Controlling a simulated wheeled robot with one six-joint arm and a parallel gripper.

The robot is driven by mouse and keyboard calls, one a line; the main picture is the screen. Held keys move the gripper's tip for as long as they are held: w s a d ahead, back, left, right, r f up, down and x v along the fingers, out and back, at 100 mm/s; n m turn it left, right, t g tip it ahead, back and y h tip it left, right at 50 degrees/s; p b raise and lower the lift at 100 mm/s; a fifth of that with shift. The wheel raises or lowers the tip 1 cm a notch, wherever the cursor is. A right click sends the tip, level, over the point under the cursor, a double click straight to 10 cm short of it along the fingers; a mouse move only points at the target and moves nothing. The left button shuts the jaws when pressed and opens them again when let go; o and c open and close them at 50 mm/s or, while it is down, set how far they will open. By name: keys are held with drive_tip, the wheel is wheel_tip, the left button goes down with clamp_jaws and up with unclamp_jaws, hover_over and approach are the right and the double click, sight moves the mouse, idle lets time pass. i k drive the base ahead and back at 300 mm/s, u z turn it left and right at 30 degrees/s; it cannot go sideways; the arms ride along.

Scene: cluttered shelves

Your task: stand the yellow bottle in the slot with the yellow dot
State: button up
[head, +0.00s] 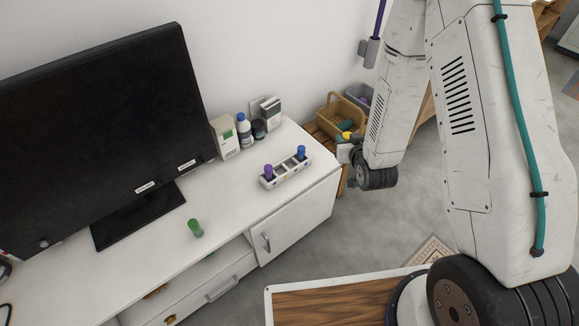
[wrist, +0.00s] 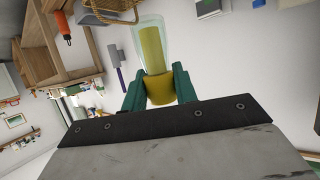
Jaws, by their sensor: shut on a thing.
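My gripper (wrist: 160,88) is shut on the yellow bottle (wrist: 153,50), its teal fingers on either side of the bottle's yellow lower part in the wrist view. A clear shell shows around the bottle's far part. In the head view the yellow bottle (head: 346,135) is a small yellow patch at my gripper (head: 345,146), to the right of the white cabinet's end and partly hidden. The white slotted rack (head: 272,184) stands on the cabinet top, left of my gripper. A purple bottle (head: 268,172) and a blue bottle (head: 301,153) stand in its end slots. Its dots are too small to tell.
A black monitor (head: 100,130) fills the left. Boxes and a blue-capped bottle (head: 243,130) stand behind the rack. Baskets (head: 340,112) are beyond the cabinet's right end.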

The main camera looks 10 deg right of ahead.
sight(280, 172)
drive_tip(key=z, duration=1.8)
drive_tip(key=i, duration=0.95)
drive_tip(key=u, duration=1.8)
